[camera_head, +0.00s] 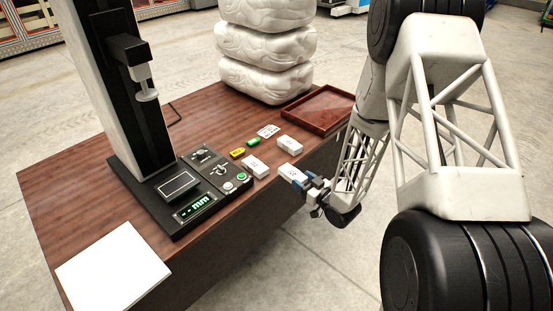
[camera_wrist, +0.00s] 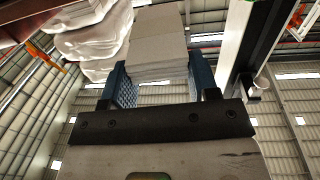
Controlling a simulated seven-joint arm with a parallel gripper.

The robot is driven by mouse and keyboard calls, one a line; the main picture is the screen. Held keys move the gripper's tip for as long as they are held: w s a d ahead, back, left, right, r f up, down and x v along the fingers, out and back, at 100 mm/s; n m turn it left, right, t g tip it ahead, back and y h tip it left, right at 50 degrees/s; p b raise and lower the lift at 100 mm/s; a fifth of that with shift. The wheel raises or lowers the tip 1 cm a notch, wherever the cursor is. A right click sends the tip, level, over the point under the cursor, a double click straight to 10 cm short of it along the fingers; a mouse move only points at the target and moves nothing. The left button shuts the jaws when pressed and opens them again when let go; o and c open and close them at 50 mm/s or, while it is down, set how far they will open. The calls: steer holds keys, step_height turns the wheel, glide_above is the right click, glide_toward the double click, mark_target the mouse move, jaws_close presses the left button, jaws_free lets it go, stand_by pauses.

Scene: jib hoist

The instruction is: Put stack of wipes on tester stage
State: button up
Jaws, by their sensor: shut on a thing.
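My gripper (camera_head: 309,187) is at the right front edge of the table, shut on a small white stack of wipes (camera_head: 292,173). In the wrist view the blue fingers of my gripper (camera_wrist: 160,85) press both sides of the layered stack (camera_wrist: 158,45). The tester (camera_head: 128,110) stands at the table's left, with a tall dark column and a pale round foot (camera_head: 148,95) high above its base. On its black base is a raised block with a pale-outlined square top (camera_head: 178,186), seemingly the stage. My gripper is to the right of the tester, apart from it.
A green "mm" display (camera_head: 193,207) and control panel (camera_head: 215,168) sit on the base. Two white packs (camera_head: 255,166) (camera_head: 289,145), a yellow item (camera_head: 237,153) and a green item (camera_head: 253,142) lie between. Behind are a red-brown tray (camera_head: 345,98) and piled white sacks (camera_head: 265,45). A white sheet (camera_head: 112,270) lies front left.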

steer(key=shift+n+g+y, duration=0.7)
steer(key=shift+g+y, duration=0.1)
steer(key=a+r, duration=0.1)
steer(key=s+a, duration=0.1)
steer(key=a+r, duration=0.1)
steer(key=shift+s+r, duration=0.3)
steer(key=shift+r, duration=0.05)
steer(key=shift+w, duration=0.1)
glide_above(286, 159)
steer(key=s, duration=0.5)
steer(key=shift+w+d+f, duration=0.15)
steer(key=shift+w+f, duration=0.05)
steer(key=shift+f, duration=0.45)
steer(key=shift+w, duration=0.1)
steer(key=shift+w+f, duration=0.1)
steer(key=shift+w, duration=0.5)
steer(key=shift+w+f, duration=0.2)
steer(key=shift+f, duration=1.35)
steer(key=shift+f, duration=0.15)
